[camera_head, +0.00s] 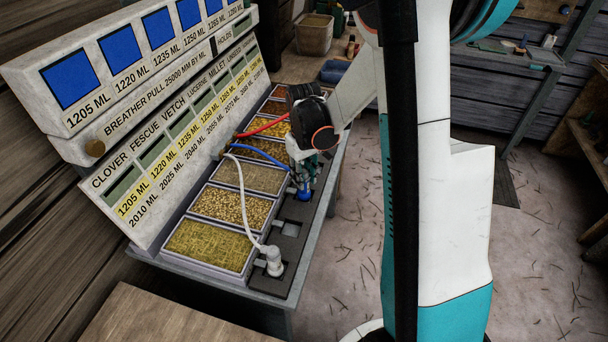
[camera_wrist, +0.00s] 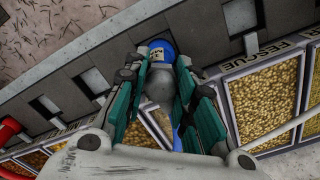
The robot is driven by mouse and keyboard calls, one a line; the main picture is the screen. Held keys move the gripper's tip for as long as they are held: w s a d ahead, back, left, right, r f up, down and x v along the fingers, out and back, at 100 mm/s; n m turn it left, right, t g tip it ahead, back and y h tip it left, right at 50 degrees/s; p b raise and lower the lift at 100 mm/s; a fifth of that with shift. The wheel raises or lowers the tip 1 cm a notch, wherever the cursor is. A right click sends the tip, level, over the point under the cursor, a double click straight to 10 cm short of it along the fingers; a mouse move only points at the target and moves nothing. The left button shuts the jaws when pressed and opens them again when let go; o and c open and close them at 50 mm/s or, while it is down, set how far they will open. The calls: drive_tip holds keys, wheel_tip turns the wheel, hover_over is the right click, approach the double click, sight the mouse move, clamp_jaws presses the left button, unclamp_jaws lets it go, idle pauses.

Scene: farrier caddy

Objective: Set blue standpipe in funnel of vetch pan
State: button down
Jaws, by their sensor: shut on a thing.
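My gripper (camera_head: 303,180) is shut on the blue standpipe (camera_head: 304,194), over the dark rail beside the third pan from the near end, the vetch pan (camera_head: 250,177) by board order. In the wrist view the standpipe shows a blue end (camera_wrist: 162,47) and a grey rounded body (camera_wrist: 159,84) between the teal fingers of my gripper (camera_wrist: 160,80). A blue hose (camera_head: 258,155) runs from it toward the board. The vetch funnel is hidden beneath it; I cannot tell whether the pipe is seated or just above.
A white standpipe (camera_head: 274,262) with a white hose stands at the nearest pan (camera_head: 212,242). A red hose (camera_head: 265,128) crosses farther pans. The fescue opening (camera_head: 291,230) is bare. The lettered board (camera_head: 165,135) rises behind the pans.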

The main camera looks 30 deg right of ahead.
drive_tip(key=shift+f, duration=0.35)
drive_tip(key=c, duration=1.2)
unclamp_jaws()
drive_tip(key=shift+c, duration=0.2)
wheel_tip(320, 180, up, 12)
drive_tip(key=shift+r, duration=0.1)
